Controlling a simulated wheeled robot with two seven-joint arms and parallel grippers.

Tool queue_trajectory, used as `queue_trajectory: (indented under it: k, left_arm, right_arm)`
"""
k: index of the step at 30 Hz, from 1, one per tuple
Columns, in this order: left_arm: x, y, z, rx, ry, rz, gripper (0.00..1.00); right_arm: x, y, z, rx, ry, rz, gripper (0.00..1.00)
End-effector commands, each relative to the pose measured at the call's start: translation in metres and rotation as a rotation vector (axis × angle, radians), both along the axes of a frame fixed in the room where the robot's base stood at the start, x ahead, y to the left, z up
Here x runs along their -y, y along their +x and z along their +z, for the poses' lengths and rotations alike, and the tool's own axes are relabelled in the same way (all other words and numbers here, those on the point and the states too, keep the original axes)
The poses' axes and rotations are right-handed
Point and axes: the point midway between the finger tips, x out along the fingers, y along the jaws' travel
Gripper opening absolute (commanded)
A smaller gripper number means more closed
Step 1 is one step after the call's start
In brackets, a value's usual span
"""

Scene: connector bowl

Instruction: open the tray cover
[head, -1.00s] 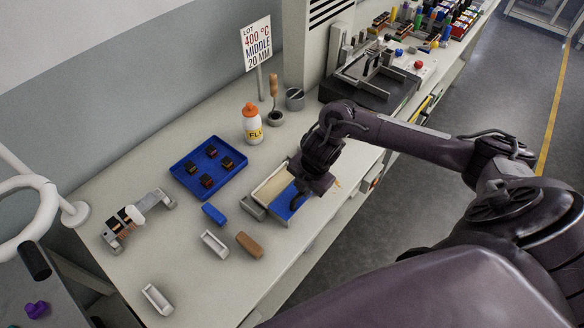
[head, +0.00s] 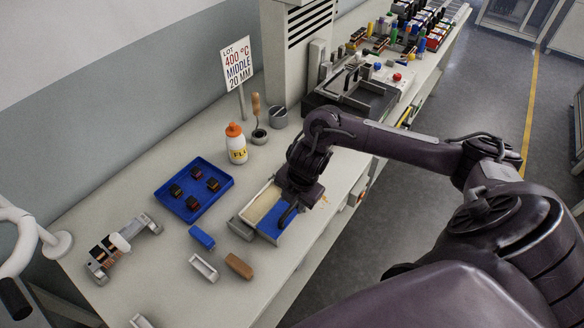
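The tray (head: 244,219) is a grey box near the front edge of the bench, partly open, with a tan interior (head: 262,205) showing on its left side. A blue panel, which looks like its cover (head: 270,229), lies over its right side. My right gripper (head: 288,214) points down at the blue panel, with a dark finger over it. The gripper body hides the tray's far right end. I cannot tell whether the fingers touch or grip the panel. My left gripper is not in view.
A blue tray with several small dark parts (head: 195,213) lies to the left. A blue block (head: 201,238), a white dish (head: 203,268) and a brown block (head: 238,265) lie nearby. An orange-capped bottle (head: 237,150) stands behind.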

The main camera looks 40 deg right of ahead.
Motion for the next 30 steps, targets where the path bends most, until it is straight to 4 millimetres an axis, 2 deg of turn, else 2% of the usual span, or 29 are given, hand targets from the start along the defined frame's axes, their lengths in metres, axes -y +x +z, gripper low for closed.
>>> queue_trajectory:
  k: [6,10,30]
  left_arm:
    - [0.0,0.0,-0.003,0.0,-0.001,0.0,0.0]
    - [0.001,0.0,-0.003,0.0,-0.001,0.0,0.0]
    - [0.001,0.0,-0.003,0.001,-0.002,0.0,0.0]
  right_arm:
    - [0.003,-0.006,0.037,0.005,-0.001,0.003,0.36]
    - [0.003,-0.008,0.049,0.002,0.0,0.001,0.36]
    - [0.003,-0.01,0.051,0.0,0.001,0.0,0.36]
